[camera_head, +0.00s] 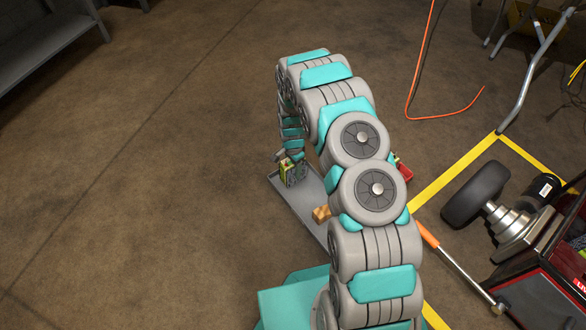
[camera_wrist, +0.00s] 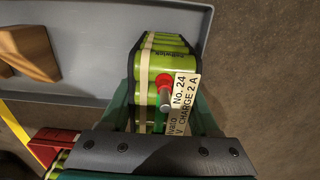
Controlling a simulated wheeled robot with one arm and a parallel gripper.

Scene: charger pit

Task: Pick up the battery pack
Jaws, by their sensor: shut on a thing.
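The battery pack (camera_wrist: 165,60) is a bundle of green cells with pale bands and a dark casing. It has a red ring around a metal stud, and a white label reading "No. 24" and "CHARGE 2 A". In the wrist view my gripper (camera_wrist: 163,112) has a finger on each side of the pack and is shut on it.
A wooden block (camera_head: 321,213) lies on the tray, and it also shows in the wrist view (camera_wrist: 25,55). A red part (camera_wrist: 52,145) sits at lower left there. A wheel (camera_head: 476,194), an orange-handled bar (camera_head: 450,255) and yellow floor lines are right.

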